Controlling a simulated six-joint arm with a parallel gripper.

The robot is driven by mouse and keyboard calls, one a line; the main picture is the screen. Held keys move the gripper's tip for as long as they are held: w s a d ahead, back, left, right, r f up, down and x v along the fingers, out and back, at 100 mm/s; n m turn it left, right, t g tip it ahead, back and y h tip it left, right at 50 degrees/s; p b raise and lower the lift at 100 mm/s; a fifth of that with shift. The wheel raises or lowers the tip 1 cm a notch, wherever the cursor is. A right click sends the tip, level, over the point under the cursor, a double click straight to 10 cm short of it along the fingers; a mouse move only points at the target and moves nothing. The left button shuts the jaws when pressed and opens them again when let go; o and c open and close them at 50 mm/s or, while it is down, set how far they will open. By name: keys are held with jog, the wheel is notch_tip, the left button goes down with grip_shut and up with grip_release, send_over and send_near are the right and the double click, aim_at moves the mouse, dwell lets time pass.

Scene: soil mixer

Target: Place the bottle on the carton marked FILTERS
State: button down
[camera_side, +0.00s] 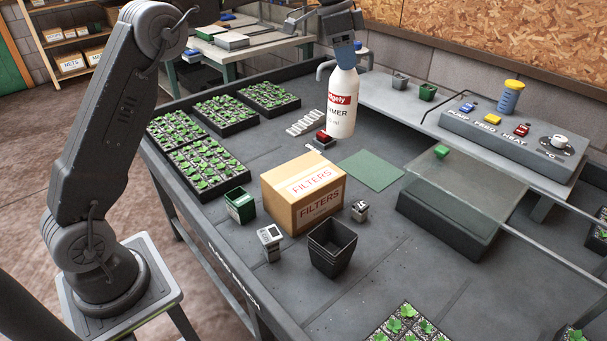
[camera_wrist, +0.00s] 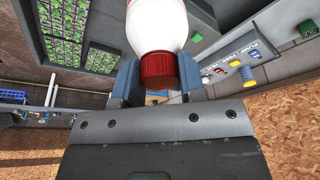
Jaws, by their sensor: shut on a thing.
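The white bottle (camera_side: 342,108) has a red label and hangs upright in the air in the side view, above and behind the carton. My gripper (camera_side: 344,58) is shut on the bottle's top end. In the wrist view the bottle's red cap (camera_wrist: 159,69) and white body (camera_wrist: 157,25) sit between the two blue-grey fingers of my gripper (camera_wrist: 158,82). The carton marked FILTERS (camera_side: 304,192) stands closed on the bench, with a flat bare top. The carton is not visible in the wrist view.
A black pot (camera_side: 332,247), a green tin (camera_side: 240,205) and small devices stand close around the carton. Seedling trays (camera_side: 197,163) lie to its left, and a green mat (camera_side: 371,170) behind it. A clear-lidded dark bin (camera_side: 450,211) and a control console (camera_side: 512,138) are at the right.

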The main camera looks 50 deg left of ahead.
jog(key=s+a, duration=0.6)
jog(key=a, duration=0.3)
jog(key=s+a, duration=0.5)
jog(key=a, duration=0.4)
jog(key=w+d+f, duration=0.3)
jog(key=d+f, duration=0.1)
jog(key=f, duration=0.4)
jog(key=w+d+f, duration=0.4)
jog(key=d+f, duration=0.1)
jog(key=f, duration=0.3)
jog(key=shift+w, duration=0.1)
jog(key=c, duration=0.7)
grip_release()
jog(key=shift+f, duration=0.15)
jog(key=shift+o, duration=0.2)
